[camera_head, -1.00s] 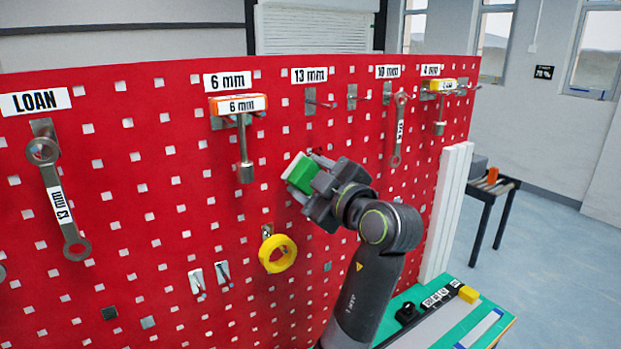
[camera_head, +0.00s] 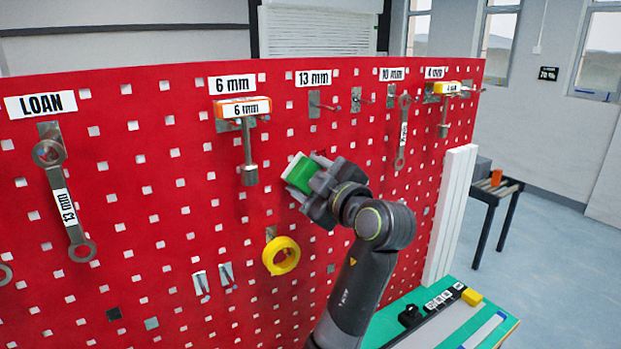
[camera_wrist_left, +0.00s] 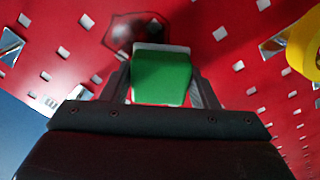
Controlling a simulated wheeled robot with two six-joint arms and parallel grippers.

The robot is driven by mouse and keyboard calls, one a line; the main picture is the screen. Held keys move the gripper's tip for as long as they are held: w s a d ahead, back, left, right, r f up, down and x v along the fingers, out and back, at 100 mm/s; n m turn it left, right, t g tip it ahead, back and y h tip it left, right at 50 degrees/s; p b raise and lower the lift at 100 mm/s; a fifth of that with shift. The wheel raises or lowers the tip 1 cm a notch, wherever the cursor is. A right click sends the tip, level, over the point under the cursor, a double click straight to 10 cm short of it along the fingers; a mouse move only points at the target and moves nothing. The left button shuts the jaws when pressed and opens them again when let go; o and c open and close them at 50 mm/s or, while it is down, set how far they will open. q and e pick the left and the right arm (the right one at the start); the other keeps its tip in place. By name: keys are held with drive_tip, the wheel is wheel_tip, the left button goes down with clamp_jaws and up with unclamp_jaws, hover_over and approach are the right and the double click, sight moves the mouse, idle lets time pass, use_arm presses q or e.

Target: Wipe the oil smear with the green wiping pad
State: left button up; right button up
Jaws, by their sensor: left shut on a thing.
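My left gripper (camera_head: 312,184) is shut on the green wiping pad (camera_head: 299,172) and holds it at the red pegboard, below the 13 mm label. In the left wrist view the pad (camera_wrist_left: 161,76) sits between the two fingers, its pale edge toward the board. The oil smear (camera_wrist_left: 135,28) is a dark, glossy patch on the board just beyond the pad, partly hidden by it. In the head view a small dark part of the smear (camera_head: 320,156) shows above the pad. I cannot tell whether the pad touches the board. My right gripper is not in view.
The red pegboard (camera_head: 150,220) carries a 6 mm driver (camera_head: 248,150), ring spanners (camera_head: 66,200) and a yellow tape roll (camera_head: 281,255) on hooks. The tape hangs below left of my gripper. A green-topped bench (camera_head: 400,325) stands at lower right.

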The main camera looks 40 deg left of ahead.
use_arm(q)
drive_tip(key=shift+a, duration=0.1)
drive_tip(key=shift+w+d+f+b, duration=0.1)
drive_tip(key=shift+w+d+b, duration=0.25)
drive_tip(key=shift+w, duration=0.4)
drive_tip(key=shift+w+d+b, duration=0.2)
drive_tip(key=shift+w+d, duration=0.05)
drive_tip(key=shift+w, duration=0.25)
drive_tip(key=shift+w+d+b, duration=0.2)
drive_tip(key=shift+w, duration=0.3)
drive_tip(key=shift+w+d+b, duration=0.3)
drive_tip(key=shift+w+b, duration=0.05)
drive_tip(key=shift+w, duration=0.55)
drive_tip(key=shift+w+d+b, duration=0.3)
drive_tip(key=shift+w+b, duration=0.05)
drive_tip(key=shift+w, duration=0.55)
